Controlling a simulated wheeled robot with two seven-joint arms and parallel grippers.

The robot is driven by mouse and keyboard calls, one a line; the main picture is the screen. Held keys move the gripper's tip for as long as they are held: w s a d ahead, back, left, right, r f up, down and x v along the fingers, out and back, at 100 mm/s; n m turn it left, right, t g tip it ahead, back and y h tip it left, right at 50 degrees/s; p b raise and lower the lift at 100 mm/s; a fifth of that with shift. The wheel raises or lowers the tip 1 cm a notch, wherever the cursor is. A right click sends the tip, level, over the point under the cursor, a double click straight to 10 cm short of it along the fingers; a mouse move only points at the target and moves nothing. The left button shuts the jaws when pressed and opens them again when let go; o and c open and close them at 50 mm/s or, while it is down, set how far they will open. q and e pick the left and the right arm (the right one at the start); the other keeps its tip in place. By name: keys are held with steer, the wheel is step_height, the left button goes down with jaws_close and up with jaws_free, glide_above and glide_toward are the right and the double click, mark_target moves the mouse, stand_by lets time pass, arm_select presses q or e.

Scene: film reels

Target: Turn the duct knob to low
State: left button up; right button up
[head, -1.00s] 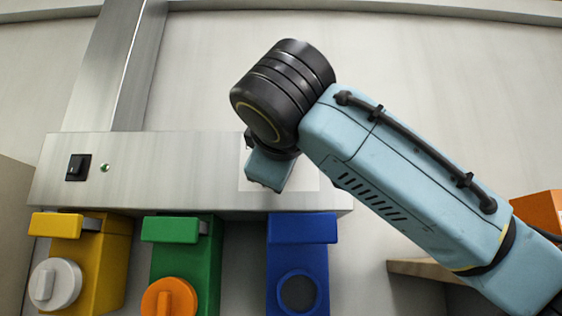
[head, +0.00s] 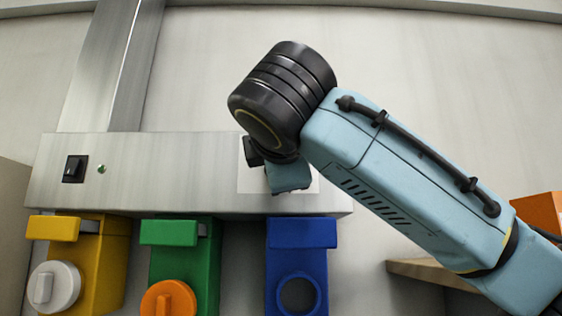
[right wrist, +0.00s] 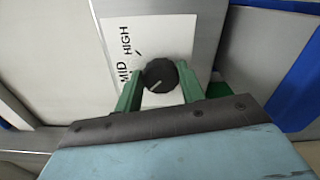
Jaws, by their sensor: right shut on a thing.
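The black duct knob (right wrist: 160,75) sits on a white label plate with MID and HIGH printed beside it; no LOW word is visible. A pale line on the knob's face slants toward the lower left, below MID in the picture. My right gripper (right wrist: 159,73) is shut on the knob, one green finger on each side. In the head view my right wrist hides the knob; part of the white plate (head: 304,181) shows on the steel duct box (head: 210,170). My left gripper is in neither view.
A black rocker switch (head: 74,168) and small green light (head: 101,169) are at the duct box's left. Below hang yellow (head: 105,265), green (head: 205,265) and blue (head: 285,262) units. A shelf (head: 418,270) is at lower right.

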stand_by(0.4)
steer(key=o, duration=1)
steer(key=shift+s+b, duration=2.35)
steer(key=shift+s, duration=4.35)
